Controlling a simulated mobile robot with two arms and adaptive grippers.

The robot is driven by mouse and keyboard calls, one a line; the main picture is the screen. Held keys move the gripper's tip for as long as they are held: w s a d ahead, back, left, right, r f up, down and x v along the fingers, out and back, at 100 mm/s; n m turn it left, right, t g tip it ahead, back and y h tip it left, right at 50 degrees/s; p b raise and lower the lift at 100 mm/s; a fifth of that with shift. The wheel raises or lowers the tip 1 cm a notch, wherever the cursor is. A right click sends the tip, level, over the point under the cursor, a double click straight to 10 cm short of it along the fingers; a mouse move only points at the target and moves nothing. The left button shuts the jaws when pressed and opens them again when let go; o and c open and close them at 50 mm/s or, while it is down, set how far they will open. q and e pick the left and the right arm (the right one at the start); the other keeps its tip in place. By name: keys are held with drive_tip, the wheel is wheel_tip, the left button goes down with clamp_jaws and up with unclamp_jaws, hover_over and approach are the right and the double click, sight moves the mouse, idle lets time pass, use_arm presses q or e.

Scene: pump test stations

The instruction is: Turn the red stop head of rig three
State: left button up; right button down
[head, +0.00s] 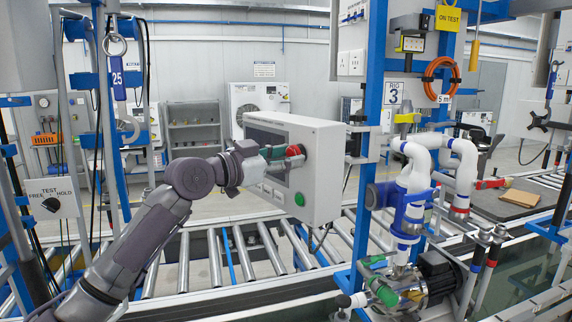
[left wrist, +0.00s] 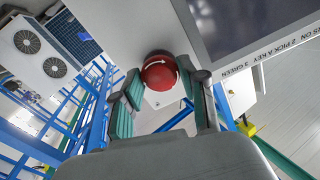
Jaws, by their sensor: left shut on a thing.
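The gripper hides part of the head in the head view. My right gripper is not in view.
The box has a dark screen (left wrist: 235,25) and a green button (head: 299,199). A roller conveyor (head: 200,262) runs below. White pipes (head: 412,170) and a pump (head: 437,275) stand to the right. A "FREE TEST HOLD" switch panel (head: 53,198) is at the left.

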use_arm(q)
drive_tip(key=shift+w+m+b, duration=0.1)
drive_tip(key=shift+m+b, duration=0.3)
drive_tip(key=shift+m, duration=0.8)
drive_tip(key=o, duration=1.2)
drive_tip(key=shift+c, duration=0.2)
drive_tip(key=v, duration=1.2)
